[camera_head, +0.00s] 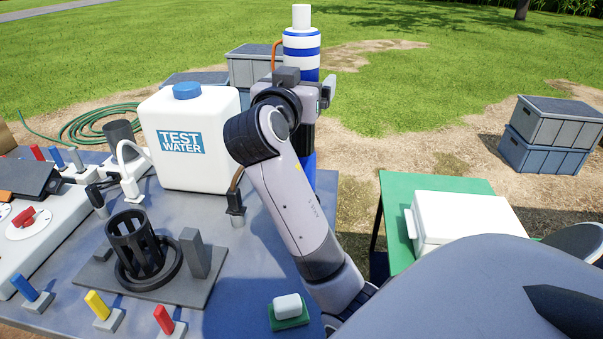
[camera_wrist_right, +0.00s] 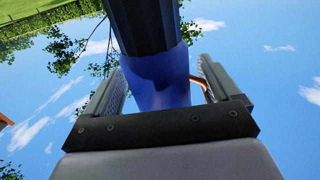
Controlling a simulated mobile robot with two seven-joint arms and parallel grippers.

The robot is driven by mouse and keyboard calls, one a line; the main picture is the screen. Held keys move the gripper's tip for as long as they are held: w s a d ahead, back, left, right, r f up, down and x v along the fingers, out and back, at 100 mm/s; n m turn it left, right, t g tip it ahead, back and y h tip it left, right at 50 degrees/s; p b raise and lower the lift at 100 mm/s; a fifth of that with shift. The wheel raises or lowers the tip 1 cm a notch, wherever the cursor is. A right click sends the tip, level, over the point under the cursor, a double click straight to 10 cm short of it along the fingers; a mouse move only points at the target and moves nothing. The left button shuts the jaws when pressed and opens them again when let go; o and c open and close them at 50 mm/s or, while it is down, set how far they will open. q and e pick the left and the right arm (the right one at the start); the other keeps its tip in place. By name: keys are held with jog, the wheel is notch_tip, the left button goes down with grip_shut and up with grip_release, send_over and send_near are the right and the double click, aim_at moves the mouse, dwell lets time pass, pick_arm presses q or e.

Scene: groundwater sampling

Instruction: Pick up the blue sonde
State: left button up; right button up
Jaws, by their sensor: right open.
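The blue sonde appears to be the tall upright cylinder (camera_head: 302,40) with blue and white bands and a white cap, at the back right of the grey table. Its lower part is partly hidden behind my right arm; a blue section shows below. My right gripper (camera_head: 307,88) is at its middle, fingers open on either side. In the right wrist view, a blue section (camera_wrist_right: 160,78) and a dark ribbed section stand between the open fingers (camera_wrist_right: 158,90), with a gap showing at the right finger. My left gripper is not in view.
A white TEST WATER container (camera_head: 190,140) stands left of my arm. A black slotted cup (camera_head: 135,245) and coloured-handled pieces stand on the grey table (camera_head: 225,290). A white box (camera_head: 470,222) sits on a green table at right. Grey crates (camera_head: 557,122) stand on the ground.

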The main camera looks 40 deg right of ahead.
grip_shut()
jog(key=shift+r, duration=0.2)
jog(key=shift+r, duration=0.1)
